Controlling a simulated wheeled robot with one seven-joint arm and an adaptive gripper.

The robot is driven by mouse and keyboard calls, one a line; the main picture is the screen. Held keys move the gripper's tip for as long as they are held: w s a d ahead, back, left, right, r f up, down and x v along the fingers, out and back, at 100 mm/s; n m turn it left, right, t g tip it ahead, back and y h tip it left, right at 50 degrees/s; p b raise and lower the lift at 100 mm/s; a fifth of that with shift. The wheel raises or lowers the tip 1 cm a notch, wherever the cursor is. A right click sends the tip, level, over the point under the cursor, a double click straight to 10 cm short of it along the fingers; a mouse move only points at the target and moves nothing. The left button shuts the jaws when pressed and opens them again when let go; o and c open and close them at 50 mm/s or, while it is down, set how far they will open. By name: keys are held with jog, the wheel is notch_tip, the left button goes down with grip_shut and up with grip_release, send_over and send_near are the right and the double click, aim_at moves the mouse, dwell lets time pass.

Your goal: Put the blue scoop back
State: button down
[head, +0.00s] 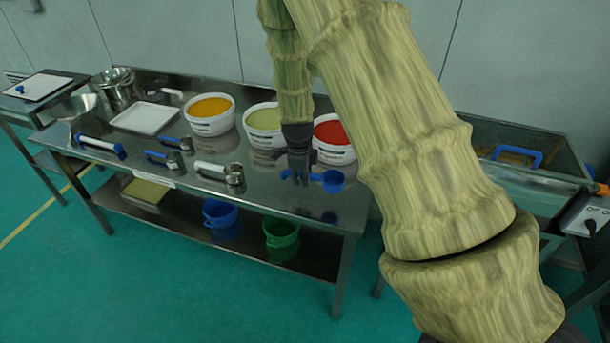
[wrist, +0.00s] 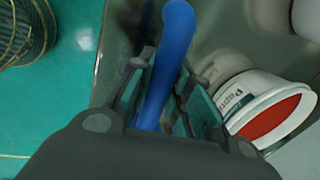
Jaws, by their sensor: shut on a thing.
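The blue scoop (head: 332,182) is at the right part of the steel table in the head view, its bowl to the right of my gripper (head: 298,176). My gripper points down and is shut on the scoop's handle. In the wrist view the blue handle (wrist: 170,60) runs up between the two fingers of my gripper (wrist: 160,90). The bowl is not clear in the wrist view. I cannot tell whether the scoop touches the tabletop.
White tubs of orange (head: 210,113), pale green (head: 262,122) and red (head: 334,137) powder stand along the table's back. A white tray (head: 145,118), a steel pot (head: 117,88) and blue- and white-handled tools (head: 220,174) lie left. Blue (head: 220,214) and green (head: 281,236) buckets sit on the lower shelf.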

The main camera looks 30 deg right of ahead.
aim_at(306, 196)
jog(key=shift+d+f+m, duration=0.3)
jog(key=shift+d+m, duration=0.3)
jog(key=shift+d, duration=0.1)
jog(key=shift+f+b, duration=2.35)
jog(key=shift+f, duration=0.6)
jog(key=shift+s+f, duration=0.1)
jog(key=shift+f, duration=0.15)
jog(key=c, duration=0.8)
grip_release()
jog(key=shift+o, duration=0.2)
jog(key=shift+r, duration=0.15)
jog(key=shift+r+p, duration=2.55)
jog(key=shift+r, duration=0.85)
jog(key=shift+a, duration=0.1)
